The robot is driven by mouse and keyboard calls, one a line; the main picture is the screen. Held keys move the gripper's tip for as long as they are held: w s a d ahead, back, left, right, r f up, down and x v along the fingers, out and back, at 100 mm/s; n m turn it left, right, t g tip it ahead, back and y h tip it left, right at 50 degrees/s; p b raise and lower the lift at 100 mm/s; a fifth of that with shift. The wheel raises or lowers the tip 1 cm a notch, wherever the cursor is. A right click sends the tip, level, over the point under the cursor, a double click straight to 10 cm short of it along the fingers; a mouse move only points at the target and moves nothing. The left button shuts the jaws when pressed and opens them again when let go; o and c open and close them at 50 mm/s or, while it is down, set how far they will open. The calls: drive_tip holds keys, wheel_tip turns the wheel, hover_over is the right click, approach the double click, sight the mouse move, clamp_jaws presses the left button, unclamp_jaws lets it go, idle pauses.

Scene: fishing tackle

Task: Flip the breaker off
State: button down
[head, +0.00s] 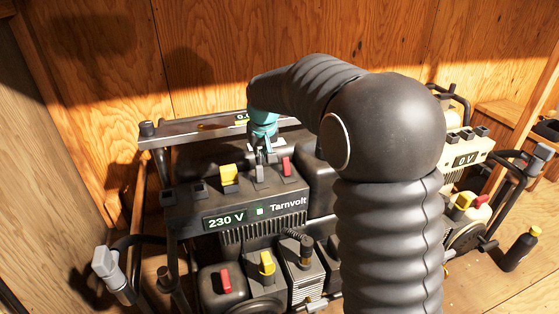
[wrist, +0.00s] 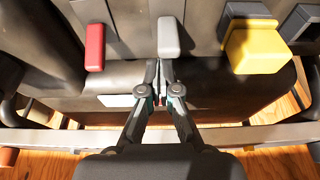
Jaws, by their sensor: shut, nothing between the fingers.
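The black Tarnvolt generator (head: 265,207) has a lit 230 V display (head: 226,219) and a small green light. On its top are a yellow switch (head: 229,174), a grey lever (head: 260,174) and a red lever (head: 287,166). No label shows which is the breaker. My gripper (head: 260,153) is shut and empty, pointing down behind the grey lever. In the wrist view, my gripper's fingertips (wrist: 165,66) are close to the near end of the grey lever (wrist: 169,37); I cannot tell if they touch. The red lever (wrist: 95,47) is left, the yellow switch (wrist: 257,47) right.
A metal frame bar (head: 185,138) runs behind the generator. A second, cream generator (head: 466,157) showing 0 V stands at right, partly hidden by my arm. Wooden walls stand close behind.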

drive_tip(key=shift+s, duration=0.45)
drive_tip(key=shift+r, duration=0.1)
drive_tip(key=shift+r+p, duration=0.75)
drive_tip(key=shift+p, duration=0.05)
drive_tip(key=shift+r, duration=0.2)
drive_tip(key=s+d+r+p, duration=0.1)
drive_tip(key=s+r+p, duration=0.2)
drive_tip(key=s+r, duration=0.3)
drive_tip(key=shift+s+d+r+p, duration=0.3)
drive_tip(key=shift+s+r, duration=0.05)
